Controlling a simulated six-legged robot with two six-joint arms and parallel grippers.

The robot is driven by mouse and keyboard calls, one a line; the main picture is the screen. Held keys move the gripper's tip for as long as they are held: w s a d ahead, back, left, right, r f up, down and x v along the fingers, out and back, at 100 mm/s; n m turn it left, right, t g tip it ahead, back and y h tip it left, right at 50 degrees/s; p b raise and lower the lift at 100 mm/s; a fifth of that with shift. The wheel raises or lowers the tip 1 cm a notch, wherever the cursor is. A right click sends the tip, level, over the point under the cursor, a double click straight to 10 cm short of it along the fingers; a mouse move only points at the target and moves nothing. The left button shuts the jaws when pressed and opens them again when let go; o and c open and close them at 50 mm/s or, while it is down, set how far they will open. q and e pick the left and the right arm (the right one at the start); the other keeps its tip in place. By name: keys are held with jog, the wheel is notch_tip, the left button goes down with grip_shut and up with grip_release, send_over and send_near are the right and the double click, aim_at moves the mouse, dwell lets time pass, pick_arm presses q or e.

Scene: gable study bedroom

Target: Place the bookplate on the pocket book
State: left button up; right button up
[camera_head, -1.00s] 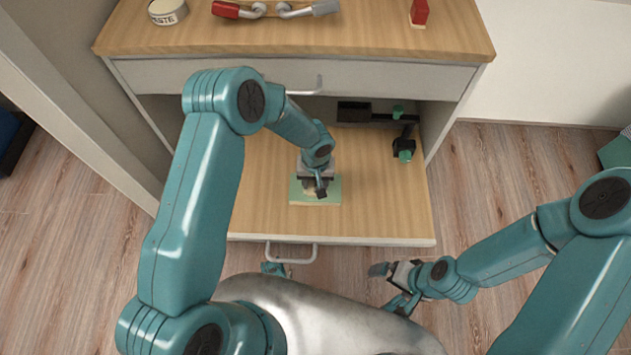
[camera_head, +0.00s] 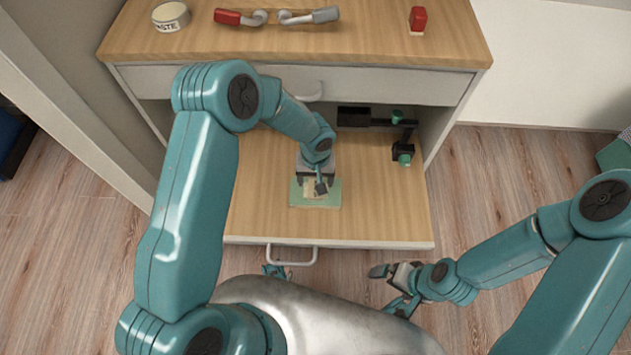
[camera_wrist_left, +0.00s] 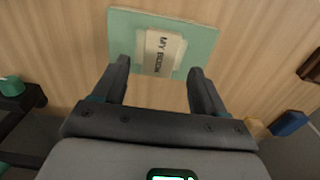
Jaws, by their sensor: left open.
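The pocket book is a flat green rectangle (camera_head: 331,199) on the pulled-out wooden shelf; it also shows in the left wrist view (camera_wrist_left: 122,35). The bookplate, a small cream card with dark lettering, lies on the green cover, in the head view (camera_head: 311,190) and in the left wrist view (camera_wrist_left: 163,50). Its edges lie inside the cover. My left gripper (camera_head: 314,187) is just above the book, its fingers open on either side of the bookplate and apart from it (camera_wrist_left: 158,70). My right gripper (camera_head: 388,284) is low in front of the shelf, away from the book; its jaw gap is unclear.
A dark stand with green knobs (camera_head: 403,150) is at the shelf's back right. On the cabinet top (camera_head: 370,40) are a labelled round tin (camera_head: 171,16), two handled tools (camera_head: 322,15) and a red block (camera_head: 417,19). The shelf's front right is clear.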

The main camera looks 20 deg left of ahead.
pick_arm(q)
notch_tip(320, 180, up, 8)
jog(key=p, duration=0.2)
jog(key=s+d+f+h, duration=0.1)
jog(key=s+f+h, duration=0.1)
jog(key=s, duration=0.8)
jog(key=s+d+f+m+h, duration=0.1)
jog(key=s+f, duration=0.4)
jog(key=s, duration=0.5)
jog(key=shift+s+f+h, duration=0.15)
jog(key=shift+f+h, duration=0.15)
jog(key=shift+h, duration=0.2)
jog(key=shift+d, duration=0.1)
notch_tip(320, 180, up, 23)
jog(key=p, duration=2.2)
jog(key=shift+f, duration=0.1)
